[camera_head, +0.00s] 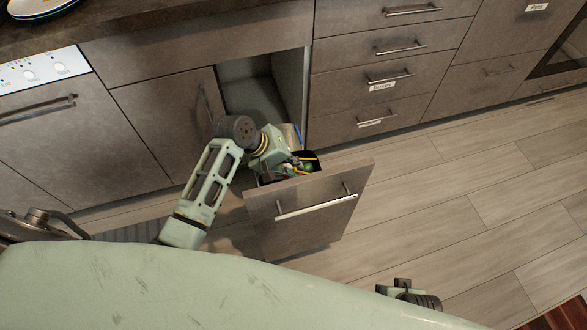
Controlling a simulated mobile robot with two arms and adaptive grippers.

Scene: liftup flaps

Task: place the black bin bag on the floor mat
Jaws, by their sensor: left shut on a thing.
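A black bin bag (305,155) shows as a small dark patch inside the pulled-out drawer, with colourful bits of rubbish by it. Most of it is hidden by the drawer front and my arm. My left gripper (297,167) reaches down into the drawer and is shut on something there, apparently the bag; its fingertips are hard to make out. A dark grey striped patch, perhaps the floor mat (146,231), lies on the floor at the left, partly covered by my body. A dark piece of my right arm shows at the bottom right; its gripper cannot be made out.
The drawer front (318,212) with its long handle stands out from the open cabinet (255,95). Closed drawers (385,70) and a dishwasher (65,125) flank it. Wooden floor (455,200) is clear to the right. A reddish-brown edge (571,315) shows at the bottom right corner.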

